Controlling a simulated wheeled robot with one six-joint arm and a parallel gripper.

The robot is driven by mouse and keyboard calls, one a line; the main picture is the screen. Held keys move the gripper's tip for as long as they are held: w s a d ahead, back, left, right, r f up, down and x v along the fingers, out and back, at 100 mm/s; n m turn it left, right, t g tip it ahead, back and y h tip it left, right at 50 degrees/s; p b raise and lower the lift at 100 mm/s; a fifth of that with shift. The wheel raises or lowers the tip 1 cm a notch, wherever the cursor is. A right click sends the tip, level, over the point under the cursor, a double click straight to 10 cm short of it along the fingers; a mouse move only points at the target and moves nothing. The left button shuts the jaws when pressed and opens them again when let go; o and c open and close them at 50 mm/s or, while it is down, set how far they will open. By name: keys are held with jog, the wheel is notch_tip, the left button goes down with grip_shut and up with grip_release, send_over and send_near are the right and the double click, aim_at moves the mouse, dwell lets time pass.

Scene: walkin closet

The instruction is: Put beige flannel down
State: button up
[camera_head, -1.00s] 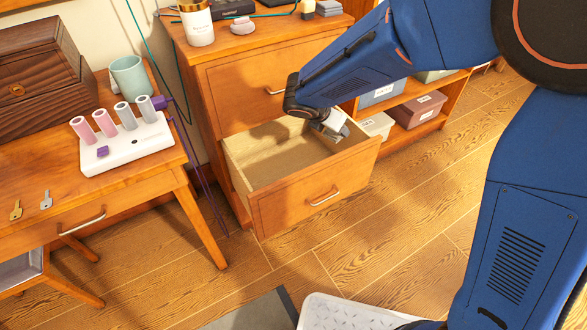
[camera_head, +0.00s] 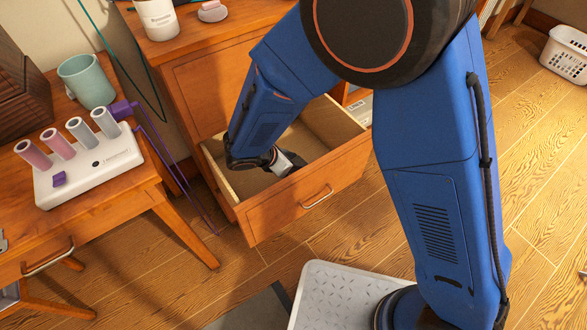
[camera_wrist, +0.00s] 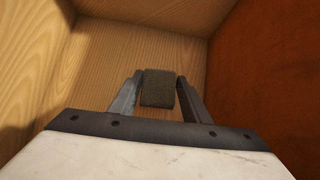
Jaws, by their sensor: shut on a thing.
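My gripper (camera_wrist: 158,92) is inside the open drawer and shut on a dark grey-brown folded cloth, the flannel (camera_wrist: 158,88). The flannel sits between the two fingers near the drawer's wooden floor; I cannot tell whether it touches the floor. Its colour looks darker than beige in this light. In the head view my gripper (camera_head: 284,164) reaches down into the open drawer (camera_head: 305,190), and the flannel is hidden there. The drawer is otherwise bare where it shows.
A desk at left holds a white stand (camera_head: 88,168) with several coloured tubes and a teal mug (camera_head: 87,80). A white jar (camera_head: 157,18) stands on the dresser top. A white laundry basket (camera_head: 565,52) stands at far right. Wooden floor is open at right.

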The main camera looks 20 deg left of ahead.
jog(key=shift+f, duration=2.5)
jog(key=shift+f, duration=0.15)
jog(key=o, duration=1.1)
jog(key=shift+c, duration=0.2)
jog(key=shift+r, duration=0.25)
jog(key=v, duration=1.2)
jog(key=shift+f, duration=0.1)
